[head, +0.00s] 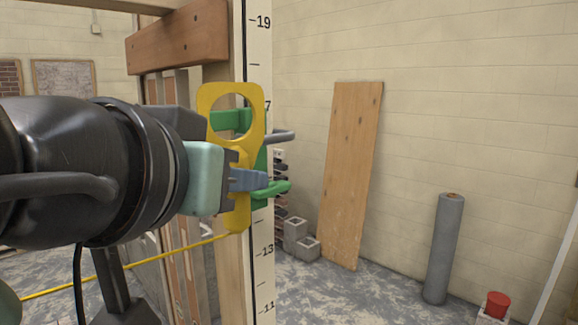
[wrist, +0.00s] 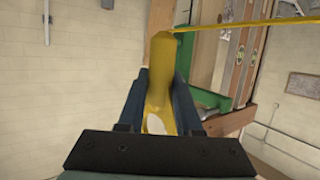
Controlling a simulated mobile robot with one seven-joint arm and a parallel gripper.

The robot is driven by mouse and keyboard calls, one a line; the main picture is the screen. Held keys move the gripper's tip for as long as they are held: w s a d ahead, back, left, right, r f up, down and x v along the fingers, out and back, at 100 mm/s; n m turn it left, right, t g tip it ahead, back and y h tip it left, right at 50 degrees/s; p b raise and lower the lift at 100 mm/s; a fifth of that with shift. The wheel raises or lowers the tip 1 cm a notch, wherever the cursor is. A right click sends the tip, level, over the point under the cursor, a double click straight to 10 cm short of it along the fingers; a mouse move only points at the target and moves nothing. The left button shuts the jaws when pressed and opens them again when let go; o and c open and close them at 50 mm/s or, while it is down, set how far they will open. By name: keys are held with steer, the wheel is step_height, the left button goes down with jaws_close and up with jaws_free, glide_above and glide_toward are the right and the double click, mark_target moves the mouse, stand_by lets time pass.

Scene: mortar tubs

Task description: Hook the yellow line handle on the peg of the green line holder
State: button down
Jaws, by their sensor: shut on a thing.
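The yellow line handle (head: 237,212) is a flat upright plate with a round hole near its top. My gripper (head: 250,180) is shut on it below the hole; in the wrist view my gripper (wrist: 161,85) has a finger on each side of the yellow handle (wrist: 160,62). The green line holder (head: 233,119) is behind the handle on the post, partly seen through the hole. Its grey peg (head: 283,136) sticks out right of the handle's edge. I cannot tell whether the hole is around the peg. The green holder (wrist: 215,93) is right of my fingers in the wrist view.
A wooden post with a white numbered scale (head: 260,45) stands behind the handle. A yellow line (head: 130,263) runs from the handle's lower end to the left. A board (head: 350,170), grey blocks (head: 296,234) and a grey roll (head: 442,250) stand farther back.

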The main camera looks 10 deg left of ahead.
steer(key=w+a+f, duration=0.2)
steer(key=w+a, duration=0.4)
steer(key=a, duration=0.2)
steer(key=shift+w+a, duration=0.2)
steer(key=shift+w, duration=0.2)
stand_by(0.9)
stand_by(0.6)
jaws_free()
stand_by(0.3)
